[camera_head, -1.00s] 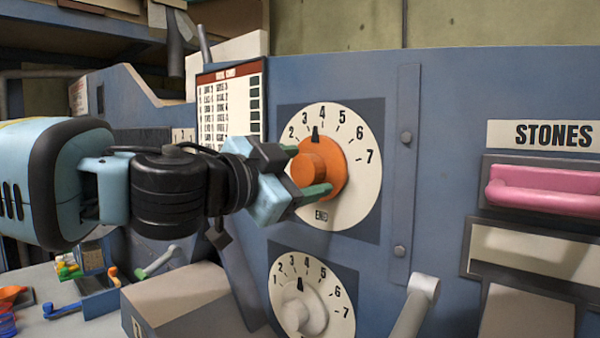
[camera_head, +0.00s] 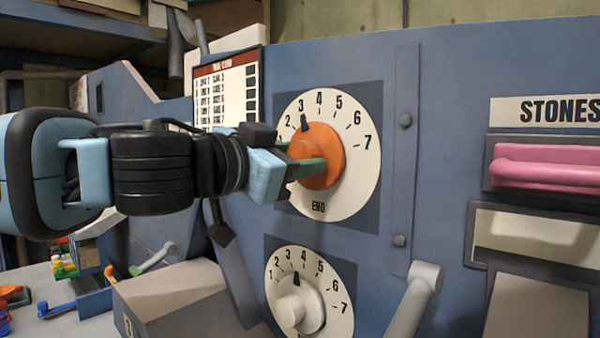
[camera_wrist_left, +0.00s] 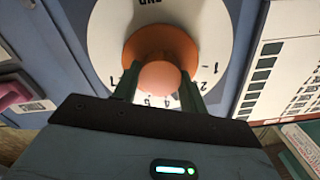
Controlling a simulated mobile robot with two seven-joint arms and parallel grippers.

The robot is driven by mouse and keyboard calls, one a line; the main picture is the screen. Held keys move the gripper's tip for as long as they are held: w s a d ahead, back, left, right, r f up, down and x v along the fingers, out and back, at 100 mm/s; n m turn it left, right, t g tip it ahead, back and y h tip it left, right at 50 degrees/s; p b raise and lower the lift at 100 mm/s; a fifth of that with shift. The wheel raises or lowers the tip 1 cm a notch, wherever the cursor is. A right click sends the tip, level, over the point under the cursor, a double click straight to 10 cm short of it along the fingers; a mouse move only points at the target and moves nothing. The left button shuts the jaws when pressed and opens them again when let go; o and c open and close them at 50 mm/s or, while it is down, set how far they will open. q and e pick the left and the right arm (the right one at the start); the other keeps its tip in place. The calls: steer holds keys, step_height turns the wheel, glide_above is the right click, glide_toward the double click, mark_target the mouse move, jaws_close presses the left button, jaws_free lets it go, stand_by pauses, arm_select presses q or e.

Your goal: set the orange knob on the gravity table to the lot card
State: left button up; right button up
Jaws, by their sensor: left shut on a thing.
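The orange knob (camera_head: 325,150) sits on a white numbered dial (camera_head: 352,185) on the blue machine front. Its dark pointer stands at about the 3. My left gripper (camera_head: 306,166) is shut on the knob, coming in from the left; one finger is mostly hidden in the head view. In the left wrist view the green fingers lie on either side of the orange knob (camera_wrist_left: 160,72). The card (camera_head: 226,92) with a red header hangs left of the dial; its rows are too small to read. My right gripper is not in view.
A second dial with a white knob (camera_head: 294,311) is below, its pointer between 3 and 4. A pink handle (camera_head: 545,172) under the STONES label (camera_head: 548,111) is at right. A grey lever (camera_head: 415,295) sticks out at the lower middle. Small coloured items lie at lower left.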

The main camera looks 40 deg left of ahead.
arm_select(q)
steer(key=shift+n+b, duration=0.35)
steer(key=shift+n, duration=0.45)
steer(key=o, duration=1)
steer(key=shift+c, duration=0.2)
steer(key=s, duration=0.7)
steer(key=shift+s+a+p, duration=0.3)
steer(key=shift+s+p, duration=0.05)
steer(key=shift+s, duration=0.05)
